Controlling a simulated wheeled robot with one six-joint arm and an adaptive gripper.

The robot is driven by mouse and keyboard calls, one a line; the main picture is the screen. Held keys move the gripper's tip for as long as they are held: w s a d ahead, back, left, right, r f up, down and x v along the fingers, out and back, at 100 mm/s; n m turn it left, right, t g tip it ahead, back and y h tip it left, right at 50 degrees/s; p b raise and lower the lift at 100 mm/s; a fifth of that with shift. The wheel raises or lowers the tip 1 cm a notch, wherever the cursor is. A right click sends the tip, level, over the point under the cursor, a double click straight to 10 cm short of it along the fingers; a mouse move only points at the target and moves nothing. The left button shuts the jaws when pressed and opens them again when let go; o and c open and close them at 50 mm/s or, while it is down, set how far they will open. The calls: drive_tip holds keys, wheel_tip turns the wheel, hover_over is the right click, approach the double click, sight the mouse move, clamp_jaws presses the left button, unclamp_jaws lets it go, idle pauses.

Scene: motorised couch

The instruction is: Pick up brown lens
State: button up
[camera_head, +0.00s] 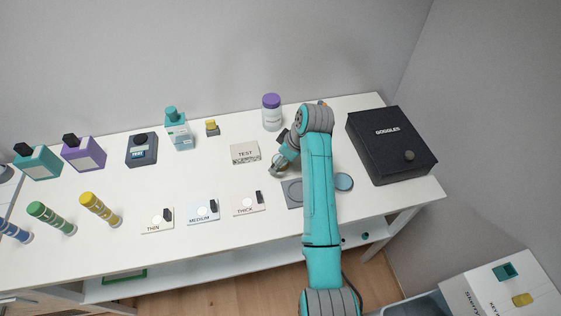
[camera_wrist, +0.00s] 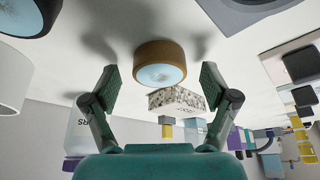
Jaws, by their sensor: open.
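The brown lens (camera_wrist: 159,62) is a short round piece with a brown rim and a pale blue glass face. It shows in the wrist view at the table surface, just ahead of and between my fingertips. My gripper (camera_wrist: 160,82) is open and empty, with one finger on either side of the lens and a visible gap to each. In the head view my gripper (camera_head: 282,161) is low over the table, right of the TEST block, and largely covers the lens there.
The TEST block (camera_head: 245,152) stands close to the gripper. A grey plate (camera_head: 293,193) and a blue disc (camera_head: 344,181) lie near my arm. The black GOGGLES box (camera_head: 391,146) is at right, a purple-lidded bottle (camera_head: 272,113) behind. A black-rimmed round thing (camera_wrist: 28,15) is near the lens.

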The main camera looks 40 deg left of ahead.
drive_tip(key=shift+c, duration=0.2)
drive_tip(key=c, duration=1.2)
drive_tip(key=shift+c, duration=0.2)
wheel_tip(320, 180, up, 10)
